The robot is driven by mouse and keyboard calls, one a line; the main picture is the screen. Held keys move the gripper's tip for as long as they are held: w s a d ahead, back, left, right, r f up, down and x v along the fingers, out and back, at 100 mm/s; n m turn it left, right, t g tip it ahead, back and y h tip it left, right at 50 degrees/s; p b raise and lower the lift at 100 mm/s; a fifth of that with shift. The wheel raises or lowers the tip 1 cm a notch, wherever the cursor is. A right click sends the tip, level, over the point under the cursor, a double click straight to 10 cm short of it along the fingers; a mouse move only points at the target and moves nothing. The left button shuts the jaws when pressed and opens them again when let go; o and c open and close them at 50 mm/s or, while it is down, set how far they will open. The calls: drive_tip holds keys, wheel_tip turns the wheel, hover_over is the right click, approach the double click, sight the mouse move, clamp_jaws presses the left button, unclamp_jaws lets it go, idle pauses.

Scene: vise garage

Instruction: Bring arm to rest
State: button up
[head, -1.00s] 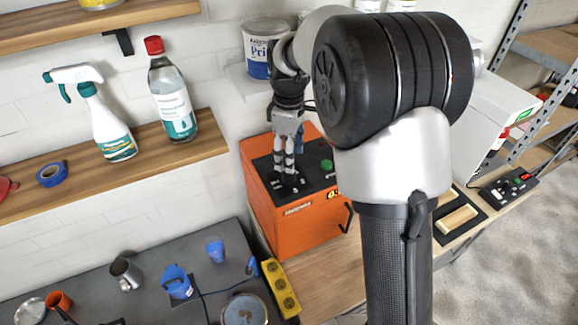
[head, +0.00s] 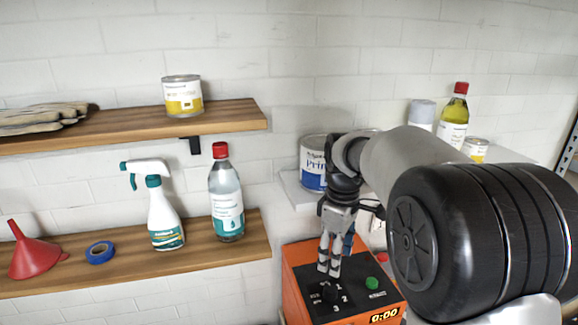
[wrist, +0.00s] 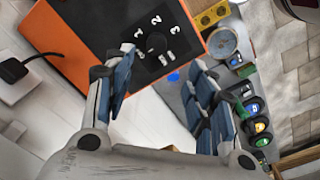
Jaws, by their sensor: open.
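My gripper (head: 328,268) points down over the dark top panel of an orange box (head: 296,297) in the head view. Its fingertips overlap the picture near a black knob (head: 325,293) marked with numbers. In the wrist view the gripper (wrist: 165,85) has its blue-padded fingers spread wide with nothing between them. The knob (wrist: 157,42) shows beyond the fingertips there, apart from them. My arm is bent, its large black joint filling the lower right of the head view and hiding what lies behind.
A paint can (head: 313,165) stands on a white ledge just behind my gripper. Wooden shelves at left hold a spray bottle (head: 163,215), a clear bottle (head: 226,195), a red funnel (head: 32,252) and blue tape (head: 100,252). The box has a green button (head: 372,284).

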drive_tip(key=s+f+m+t+b, duration=0.2)
drive_tip(key=s+f+m+b, duration=0.3)
drive_tip(key=s, duration=0.9)
drive_tip(key=s+f+m+t+b, duration=0.2)
drive_tip(key=s+f+m+b, duration=0.4)
drive_tip(key=s+f+b, duration=0.4)
drive_tip(key=s+b, duration=0.3)
drive_tip(key=s, duration=0.1)
drive_tip(key=shift+s+f, duration=0.25)
drive_tip(key=shift+a, duration=0.1)
